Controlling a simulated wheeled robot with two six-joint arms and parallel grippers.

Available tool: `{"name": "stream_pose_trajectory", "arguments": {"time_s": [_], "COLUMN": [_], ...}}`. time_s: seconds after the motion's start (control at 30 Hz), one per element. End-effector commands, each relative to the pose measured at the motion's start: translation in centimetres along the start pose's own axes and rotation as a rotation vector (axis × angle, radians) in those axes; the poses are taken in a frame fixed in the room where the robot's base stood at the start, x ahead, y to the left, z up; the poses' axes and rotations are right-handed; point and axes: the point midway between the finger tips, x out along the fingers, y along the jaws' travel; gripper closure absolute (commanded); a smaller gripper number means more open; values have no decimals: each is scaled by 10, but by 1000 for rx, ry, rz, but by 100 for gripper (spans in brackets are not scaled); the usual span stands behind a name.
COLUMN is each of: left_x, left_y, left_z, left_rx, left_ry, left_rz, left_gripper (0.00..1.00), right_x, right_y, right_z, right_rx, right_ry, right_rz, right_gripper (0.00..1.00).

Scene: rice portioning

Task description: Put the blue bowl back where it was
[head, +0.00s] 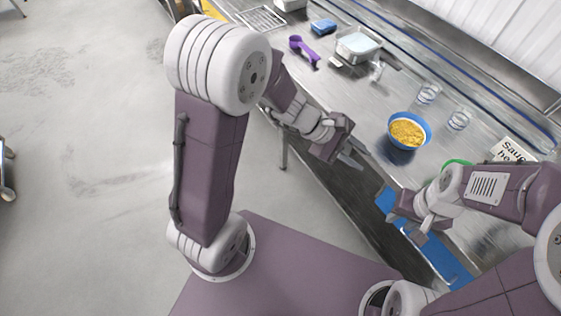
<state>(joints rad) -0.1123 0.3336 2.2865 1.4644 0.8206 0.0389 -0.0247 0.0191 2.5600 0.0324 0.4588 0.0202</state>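The blue bowl (424,122) stands upright on the steel counter, filled with yellow grain. My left gripper (359,157) is left of the bowl and a little lower in the picture, near the counter's front edge. Its two fingers are apart with nothing between them, and it does not touch the bowl. My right gripper (413,234) is below the bowl in the picture, over a blue strip (448,264) at the counter front. Its fingers look apart and empty.
Two clear glasses (428,93) (459,119) stand behind the bowl. A green round item (457,162) is partly hidden by my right arm. A sign (511,151) stands right.

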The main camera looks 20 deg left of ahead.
Motion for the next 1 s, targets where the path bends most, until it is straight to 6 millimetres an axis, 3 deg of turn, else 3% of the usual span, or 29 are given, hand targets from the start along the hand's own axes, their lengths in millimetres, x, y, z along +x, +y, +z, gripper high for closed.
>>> {"name": "stream_pose_trajectory", "arguments": {"time_s": [0.03, 0.13, 0.2, 0.3, 0.5, 0.73, 0.83, 1.0], "left_x": [-11, -46, -73, -106, -137, -138, -145, -142], "left_y": [-31, -93, -121, -140, -146, -147, -142, -144], "left_z": [-9, -42, -66, -94, -118, -119, -112, -115], "left_rx": [118, 412, 613, 856, 1098, 1112, 1112, 1111], "left_ry": [56, 182, 258, 336, 395, 396, 396, 395], "left_rz": [-106, -352, -499, -659, -801, -811, -810, -810], "left_gripper": [72, 72, 72, 72, 72, 72, 72, 72], "right_x": [0, 0, 0, 0, 0, 0, -11, -6], "right_y": [0, 0, 0, 0, 0, 0, 0, 0], "right_z": [0, 0, 0, 0, 0, 0, -1, -1], "right_rx": [0, 0, 0, 0, 0, 0, 0, 0], "right_ry": [0, 0, 0, 0, 0, 0, 0, 0], "right_rz": [0, 0, 0, 0, 0, 0, 0, 0], "right_gripper": [65, 65, 65, 65, 65, 65, 65, 65]}}
